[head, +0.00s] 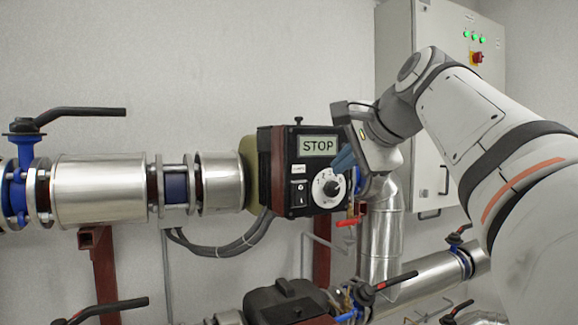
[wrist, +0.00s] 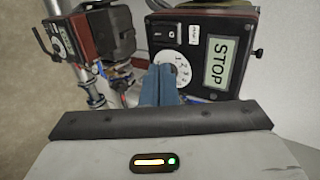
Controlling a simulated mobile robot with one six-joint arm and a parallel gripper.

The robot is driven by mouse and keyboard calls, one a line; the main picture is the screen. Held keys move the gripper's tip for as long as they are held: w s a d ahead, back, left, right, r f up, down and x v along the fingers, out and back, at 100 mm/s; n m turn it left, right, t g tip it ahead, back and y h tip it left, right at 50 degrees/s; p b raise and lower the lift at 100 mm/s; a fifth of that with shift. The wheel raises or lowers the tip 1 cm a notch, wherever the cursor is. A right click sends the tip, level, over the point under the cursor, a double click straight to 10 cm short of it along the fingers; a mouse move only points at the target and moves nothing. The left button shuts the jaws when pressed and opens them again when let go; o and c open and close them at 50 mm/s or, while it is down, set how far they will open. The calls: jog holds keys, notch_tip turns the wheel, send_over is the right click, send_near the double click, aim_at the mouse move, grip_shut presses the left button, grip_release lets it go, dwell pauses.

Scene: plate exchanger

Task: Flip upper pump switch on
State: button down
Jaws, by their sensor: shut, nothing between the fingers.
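The upper pump's black control box (head: 284,150) has a display reading STOP (head: 318,146), a white numbered dial (head: 320,190) with a black knob, and a small black rocker switch (head: 299,194) at its lower left. In the wrist view the box appears turned, with the switch (wrist: 163,32) at the top, the dial (wrist: 181,66) below it and the STOP display (wrist: 222,62) at right. My gripper (head: 343,160) has blue fingers, shut and empty, in front of the panel's right side near the dial. In the wrist view its fingers (wrist: 160,84) overlap the dial's edge; contact cannot be told.
A lower pump (head: 285,303) sits at the bottom, also visible in the wrist view (wrist: 70,38). Silver pipes (head: 98,188) and blue valves with black levers (head: 85,112) lie left. A red-handled valve (head: 346,222) is below the box. A grey cabinet (head: 440,150) stands behind my arm.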

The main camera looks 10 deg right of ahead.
notch_tip(320, 180, down, 2)
jog(key=shift+s+g+b, duration=0.1)
jog(key=shift+g+b, duration=0.3)
jog(key=shift+b, duration=0.4)
jog(key=p, duration=0.1)
send_near(301, 204)
notch_tip(301, 204, down, 3)
jog(key=w, duration=0.1)
jog(key=shift+w+a+f+p, duration=0.1)
jog(key=shift+w+a+p, duration=0.15)
jog(key=shift+w, duration=0.45)
jog(key=shift+w+a+f+p, duration=0.1)
jog(key=shift+w+a+p, duration=0.1)
jog(key=shift+w, duration=0.45)
jog(key=shift+w+a+f+p, duration=0.1)
jog(key=shift+w+a+p, duration=0.15)
jog(key=shift+w, duration=0.45)
jog(key=shift+a, duration=0.1)
